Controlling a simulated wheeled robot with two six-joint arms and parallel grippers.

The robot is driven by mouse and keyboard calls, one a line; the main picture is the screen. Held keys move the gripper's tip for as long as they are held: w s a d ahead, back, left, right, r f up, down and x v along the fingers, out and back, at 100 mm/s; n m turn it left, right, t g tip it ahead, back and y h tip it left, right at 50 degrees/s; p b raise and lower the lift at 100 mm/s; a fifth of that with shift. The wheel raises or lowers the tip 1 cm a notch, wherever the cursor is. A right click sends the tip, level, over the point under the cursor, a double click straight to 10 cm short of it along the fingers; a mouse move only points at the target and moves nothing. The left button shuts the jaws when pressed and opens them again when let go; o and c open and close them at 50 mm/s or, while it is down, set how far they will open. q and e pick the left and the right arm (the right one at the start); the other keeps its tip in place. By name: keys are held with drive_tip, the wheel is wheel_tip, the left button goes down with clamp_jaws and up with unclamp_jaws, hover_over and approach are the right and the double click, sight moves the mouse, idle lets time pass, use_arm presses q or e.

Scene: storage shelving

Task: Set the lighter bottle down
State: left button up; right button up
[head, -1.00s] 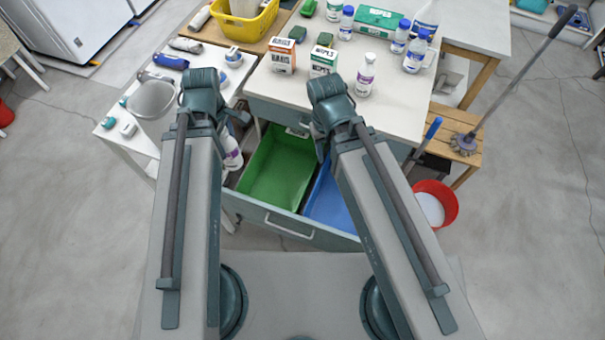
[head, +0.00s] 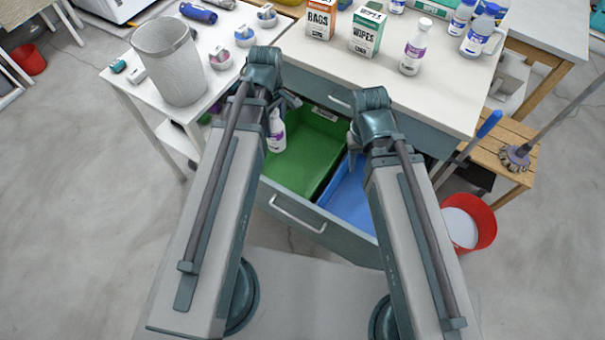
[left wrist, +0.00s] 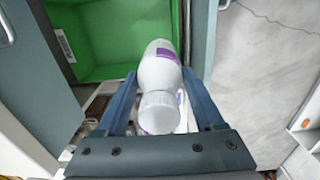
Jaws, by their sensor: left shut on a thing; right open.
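A white bottle with a purple label (head: 276,136) is in my left gripper (head: 284,106), at the left part of the green bin in the open drawer. In the left wrist view the bottle (left wrist: 160,75) lies between the two fingers, its white cap towards the camera. Whether its base touches anything is hidden. A similar white bottle with a purple label (head: 414,50) stands upright on the counter. My right gripper (head: 354,142) is open near the blue bin, its fingers partly hidden by the arm. Which bottle is lighter cannot be seen.
The open drawer (head: 325,232) holds a green bin (head: 310,160) and a blue bin (head: 350,197). A bags box (head: 320,20) and a wipes box (head: 367,33) stand on the counter. A grey waste bin (head: 170,62) stands on the left table. A red bucket (head: 475,215) is at right.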

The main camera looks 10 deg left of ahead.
use_arm(q)
drive_tip(key=w+d+f+m+b, duration=0.1)
drive_tip(key=w+f+b, duration=0.2)
drive_tip(key=f+b, duration=0.6)
drive_tip(key=w+d+f+b, duration=0.2)
drive_tip(key=w+f+b, duration=0.1)
drive_tip(key=f+b, duration=0.6)
wheel_tip(320, 180, down, 2)
drive_tip(key=shift+f+m, duration=0.25)
drive_tip(key=shift+m, duration=0.15)
wheel_tip(320, 180, down, 10)
drive_tip(key=b, duration=1)
drive_tip(key=shift+f, duration=0.1)
drive_tip(key=o, duration=1.5)
drive_tip(key=shift+c, duration=0.2)
